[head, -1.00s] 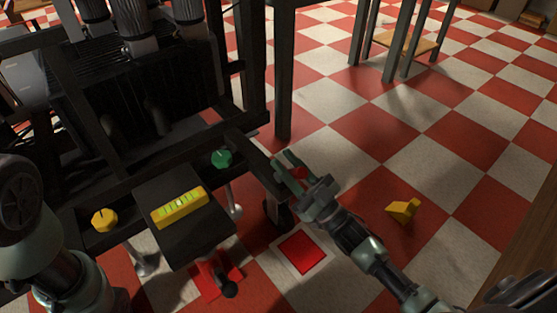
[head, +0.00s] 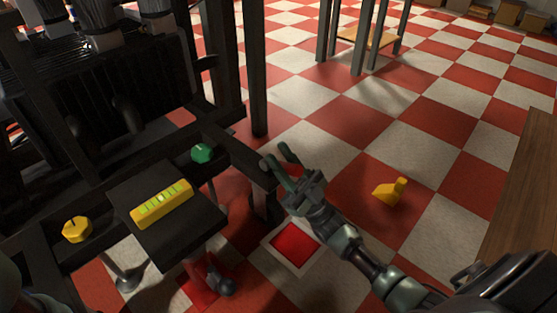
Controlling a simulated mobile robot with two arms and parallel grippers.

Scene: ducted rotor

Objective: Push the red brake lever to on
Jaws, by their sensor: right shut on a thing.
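The red brake lever (head: 208,268) is low in the head view, partly hidden under the front edge of a dark panel. It has a dark rounded knob (head: 222,287) and a red plate around its foot. The lever is tilted; I cannot read an on mark. My right gripper (head: 276,156) is up and to the right of the lever, clearly apart from it, by the end of a black frame beam. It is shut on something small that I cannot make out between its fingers. My left gripper is out of view.
The dark panel (head: 150,238) carries a yellow level (head: 161,204). A yellow knob (head: 77,229) and a green knob (head: 202,153) stand beside it. A red square (head: 295,243) with a pale border and a yellow piece (head: 390,192) lie on the checkered floor.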

